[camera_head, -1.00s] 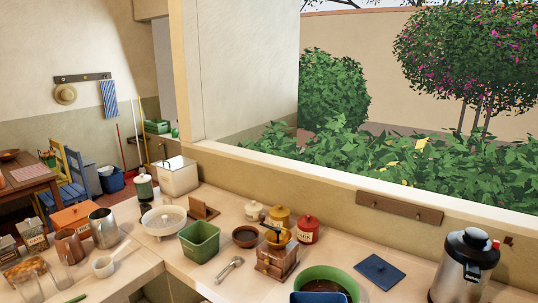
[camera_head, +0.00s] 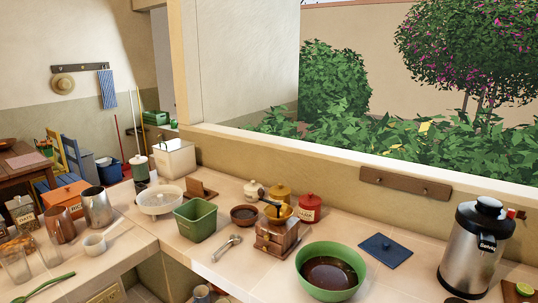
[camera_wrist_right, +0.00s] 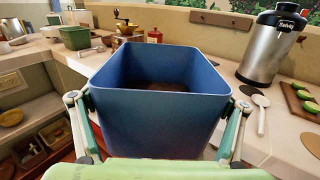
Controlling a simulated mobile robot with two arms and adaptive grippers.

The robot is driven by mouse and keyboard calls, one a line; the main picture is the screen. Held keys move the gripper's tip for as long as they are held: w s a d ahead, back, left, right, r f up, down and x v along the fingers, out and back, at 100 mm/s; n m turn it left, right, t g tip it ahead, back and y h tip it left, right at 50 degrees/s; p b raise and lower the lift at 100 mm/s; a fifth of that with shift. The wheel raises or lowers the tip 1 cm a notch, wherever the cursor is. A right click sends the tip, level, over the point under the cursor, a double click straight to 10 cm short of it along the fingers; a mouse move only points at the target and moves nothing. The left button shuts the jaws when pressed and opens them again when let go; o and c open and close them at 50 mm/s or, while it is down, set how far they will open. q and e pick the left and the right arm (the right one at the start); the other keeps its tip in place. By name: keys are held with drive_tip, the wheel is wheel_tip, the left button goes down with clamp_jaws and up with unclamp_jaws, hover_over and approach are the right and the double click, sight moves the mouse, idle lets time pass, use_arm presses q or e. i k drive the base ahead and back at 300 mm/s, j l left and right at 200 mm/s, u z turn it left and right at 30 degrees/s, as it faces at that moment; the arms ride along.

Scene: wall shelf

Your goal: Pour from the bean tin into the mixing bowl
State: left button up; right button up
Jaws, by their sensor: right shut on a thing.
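The bean tin (camera_wrist_right: 155,125) is a blue, open-topped square container, close up in the right wrist view. It looks about upright, with something dark brown inside. My right gripper (camera_wrist_right: 159,102) is shut on it, a finger on each side. The mixing bowl (camera_head: 304,266) is green and stands on the counter at the bottom of the head view, with a dark brown content inside. The bowl does not show in the wrist view. The tin and both grippers are outside the head view now.
Right of the bowl are a dark blue square board (camera_head: 384,249) and a tall steel flask (camera_head: 470,250). Left of it are a wooden grinder (camera_head: 275,238), a spoon (camera_head: 226,248) and a green square tub (camera_head: 195,220).

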sight(330, 271)
drive_tip(key=l+u, duration=0.25)
drive_tip(key=l, duration=0.3)
drive_tip(key=k+l+u, duration=0.1)
drive_tip(key=l+u, duration=0.15)
drive_tip(key=l, duration=0.3)
drive_tip(key=k+l+u, duration=0.1)
drive_tip(key=l+u, duration=0.15)
drive_tip(key=l, duration=0.3)
